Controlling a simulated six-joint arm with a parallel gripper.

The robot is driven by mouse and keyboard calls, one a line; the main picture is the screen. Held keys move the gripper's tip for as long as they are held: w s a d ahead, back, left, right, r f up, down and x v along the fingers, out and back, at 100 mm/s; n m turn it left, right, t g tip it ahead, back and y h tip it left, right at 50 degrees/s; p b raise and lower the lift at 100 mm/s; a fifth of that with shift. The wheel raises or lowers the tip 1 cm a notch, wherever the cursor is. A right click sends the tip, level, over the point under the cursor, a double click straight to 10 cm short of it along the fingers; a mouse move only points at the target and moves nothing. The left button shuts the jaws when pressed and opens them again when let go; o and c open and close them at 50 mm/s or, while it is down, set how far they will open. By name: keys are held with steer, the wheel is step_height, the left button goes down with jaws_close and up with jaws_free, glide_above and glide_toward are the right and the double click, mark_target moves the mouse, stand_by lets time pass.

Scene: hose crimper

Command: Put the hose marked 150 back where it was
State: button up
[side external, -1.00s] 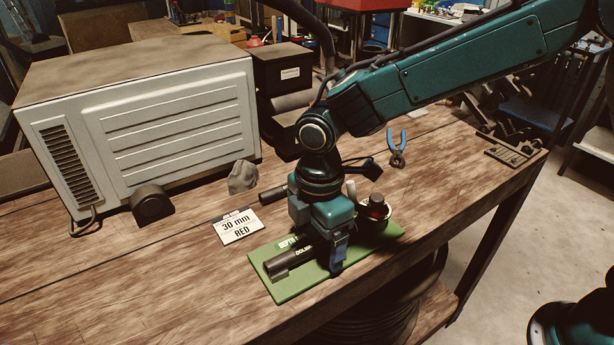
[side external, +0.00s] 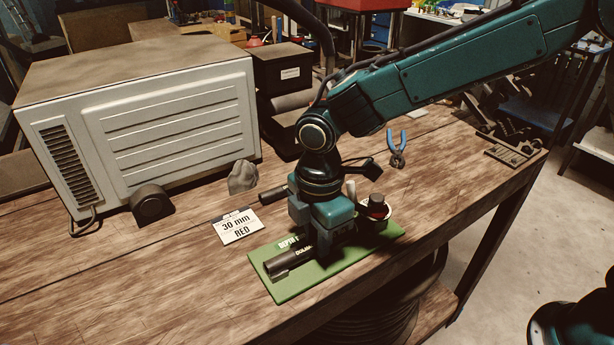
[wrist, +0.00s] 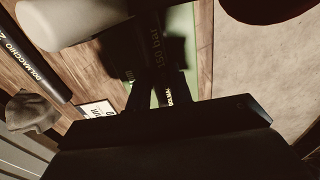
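The hose marked 150 is a black cylinder (side external: 290,262) with pale lettering, lying on the green mat (side external: 283,293). Its "150 bar" marking (wrist: 155,42) reads reversed in the wrist view. My gripper (side external: 325,252) is low over the mat, pointing down at the hose's right part. Its two dark fingers (wrist: 158,92) look closed in on the hose; the contact itself is in shadow and partly hidden. Another black hose (side external: 273,194) lies on the bench behind my gripper, and its lettered side shows in the wrist view (wrist: 32,55).
A "30 mm RED" card (side external: 237,227) and a grey lump (side external: 242,177) are to the left. Blue-handled pliers (side external: 397,150) lie behind. A large pale machine (side external: 150,130) fills the left.

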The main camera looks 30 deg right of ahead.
mark_target(297, 250)
jaws_close()
steer(key=shift+a, duration=0.5)
steer(key=shift+a, duration=0.35)
steer(key=shift+a, duration=0.35)
steer(key=shift+a, duration=0.4)
steer(key=shift+a, duration=0.4)
steer(key=shift+r, duration=0.15)
steer(key=shift+r, duration=3.35)
